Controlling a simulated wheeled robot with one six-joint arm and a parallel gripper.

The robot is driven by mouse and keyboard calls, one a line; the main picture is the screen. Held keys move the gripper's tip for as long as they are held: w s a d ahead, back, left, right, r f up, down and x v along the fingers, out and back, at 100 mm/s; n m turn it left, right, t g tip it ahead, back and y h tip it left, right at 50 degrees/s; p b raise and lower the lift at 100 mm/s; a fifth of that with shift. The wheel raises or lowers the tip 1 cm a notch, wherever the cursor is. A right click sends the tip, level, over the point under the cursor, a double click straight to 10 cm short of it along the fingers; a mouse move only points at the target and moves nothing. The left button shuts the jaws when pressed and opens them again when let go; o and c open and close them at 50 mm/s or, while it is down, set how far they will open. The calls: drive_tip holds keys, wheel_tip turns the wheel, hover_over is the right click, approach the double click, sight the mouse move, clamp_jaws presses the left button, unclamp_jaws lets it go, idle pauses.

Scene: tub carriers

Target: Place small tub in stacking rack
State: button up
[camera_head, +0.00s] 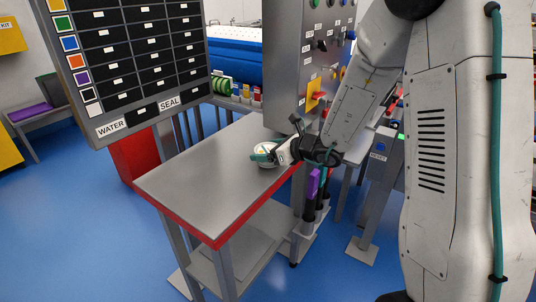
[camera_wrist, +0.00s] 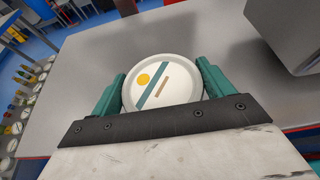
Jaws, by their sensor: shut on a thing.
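The small tub (camera_head: 264,149) is round and white. In the wrist view its flat top (camera_wrist: 178,91) carries a yellow dot, a teal stripe and a short brown bar. My gripper (camera_wrist: 160,70) has its teal fingers on either side of the tub and is shut on it. In the head view my gripper (camera_head: 268,156) is at the right edge of the grey table; I cannot tell whether the tub touches the tabletop. My fingers hide part of the tub there. I cannot make out a stacking rack in either view.
The grey table (camera_head: 205,185) with a red front edge is otherwise bare. A grey control cabinet (camera_head: 290,70) stands close behind the tub. A black label board (camera_head: 140,60) is at the upper left. A post with a reset button (camera_head: 380,148) stands right. Blue floor is open at left.

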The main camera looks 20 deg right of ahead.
drive_tip(key=shift+f, duration=0.75)
drive_tip(key=o, duration=1.1)
drive_tip(key=shift+f, duration=0.1)
drive_tip(key=shift+c, duration=0.2)
